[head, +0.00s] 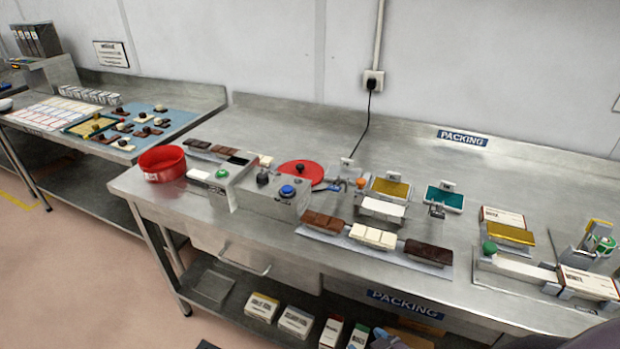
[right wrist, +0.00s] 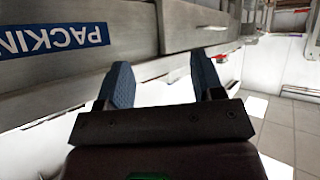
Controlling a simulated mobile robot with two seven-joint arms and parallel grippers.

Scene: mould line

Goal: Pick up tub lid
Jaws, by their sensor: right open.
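The tub lid (head: 301,172) looks like a round red disc with a dark knob, lying on the packing table behind the grey control box. The red tub (head: 163,163) stands open at the table's left end, apart from the lid. My right gripper (right wrist: 165,80) shows in the right wrist view with its two blue-padded fingers apart and nothing between them. It is near the table's front, by a blue PACKING label. The lid is not seen in the right wrist view. My left gripper is not in the head view.
A grey box with a blue button (head: 287,191) stands in front of the lid. Chocolate bars (head: 373,236) lie on a strip along the front edge. Gold (head: 391,188) and teal (head: 444,197) trays sit to the right. Bare steel lies behind the lid.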

